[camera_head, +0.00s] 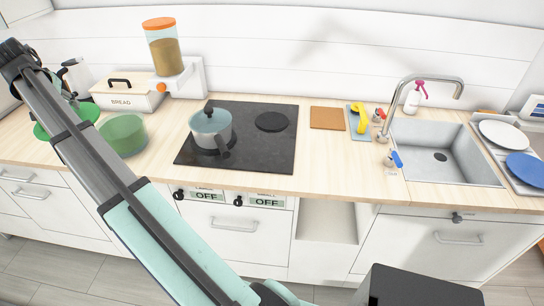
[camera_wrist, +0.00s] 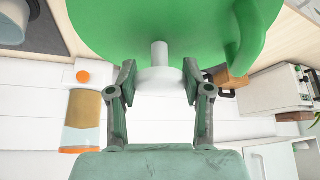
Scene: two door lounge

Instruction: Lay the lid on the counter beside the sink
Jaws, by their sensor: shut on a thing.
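My gripper (camera_wrist: 159,78) is shut on the white knob (camera_wrist: 160,55) of the green lid (camera_wrist: 110,25). The round lid fills the top of the wrist view. In the head view its green disc (camera_head: 88,110) shows at the left behind my arm, over the counter (camera_head: 265,181); the arm hides its middle and the gripper. I cannot tell its height above the counter. The grey sink (camera_head: 430,160) with its tap is at the right. A green curved part at the lid's right in the wrist view is unclear.
A green bowl-like pot (camera_head: 122,136) stands right of the lid, near the bread box (camera_head: 125,95). A blue-grey pot (camera_head: 210,128) is on the hob (camera_head: 262,145). A brown board (camera_head: 327,118) and yellow item (camera_head: 358,117) lie left of the sink, with bare counter in front.

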